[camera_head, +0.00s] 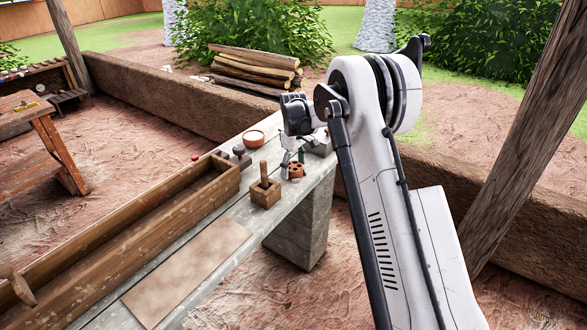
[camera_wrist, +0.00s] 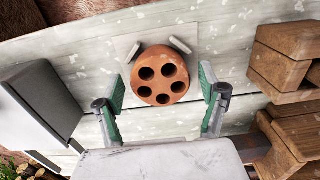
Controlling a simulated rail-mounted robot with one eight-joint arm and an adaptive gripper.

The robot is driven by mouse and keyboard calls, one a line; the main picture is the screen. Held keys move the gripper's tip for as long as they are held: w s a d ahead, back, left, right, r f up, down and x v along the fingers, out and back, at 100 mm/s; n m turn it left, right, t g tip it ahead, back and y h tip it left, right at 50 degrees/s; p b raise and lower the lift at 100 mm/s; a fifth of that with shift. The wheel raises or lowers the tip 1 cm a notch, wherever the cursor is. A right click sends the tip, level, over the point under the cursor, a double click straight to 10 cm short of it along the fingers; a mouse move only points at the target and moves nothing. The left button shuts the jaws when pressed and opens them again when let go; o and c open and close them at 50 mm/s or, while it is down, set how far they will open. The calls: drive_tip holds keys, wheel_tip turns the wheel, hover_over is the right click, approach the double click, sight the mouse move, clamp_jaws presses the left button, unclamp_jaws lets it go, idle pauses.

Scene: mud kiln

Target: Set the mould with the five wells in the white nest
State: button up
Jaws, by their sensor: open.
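The round terracotta mould with five dark wells (camera_wrist: 161,76) lies face up on the pale bench, in the middle of the wrist view. It shows small in the head view (camera_head: 296,171). A pale square plate with two slanted bars (camera_wrist: 155,28) lies at the mould's far edge and looks like the white nest. The mould partly covers its near side; I cannot tell whether it touches the bars. My gripper (camera_wrist: 163,80) is open, with a green-padded finger on each side of the mould and gaps between. In the head view my gripper (camera_head: 290,155) is just beside the mould.
A grey block (camera_wrist: 45,98) stands left of my gripper in the wrist view. A wooden block with a handle (camera_head: 265,190), a dark-knobbed stamp (camera_head: 240,154), an orange bowl (camera_head: 254,139) and a long wooden trough (camera_head: 120,240) are on the bench. A flat brown board (camera_head: 187,268) lies nearer.

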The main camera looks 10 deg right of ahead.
sight(294, 166)
wheel_tip(294, 166, up, 12)
drive_tip(key=s+r+m+t, duration=0.2)
drive_tip(key=s+r, duration=0.8)
drive_tip(key=s+r+m+t, duration=0.1)
drive_tip(key=s+r, duration=0.2)
drive_tip(key=s, duration=0.4)
drive_tip(key=s+r+m+t, duration=0.1)
drive_tip(key=s+r, duration=0.2)
drive_tip(key=s, duration=0.3)
drive_tip(key=s+f+m+t, duration=0.1)
drive_tip(key=s+f+m, duration=0.1)
drive_tip(key=s, duration=1)
drive_tip(key=s+f+m+t, duration=0.2)
drive_tip(key=s+f, duration=0.2)
drive_tip(key=s, duration=0.8)
drive_tip(key=shift+s+f, duration=0.25)
drive_tip(key=shift+f, duration=0.05)
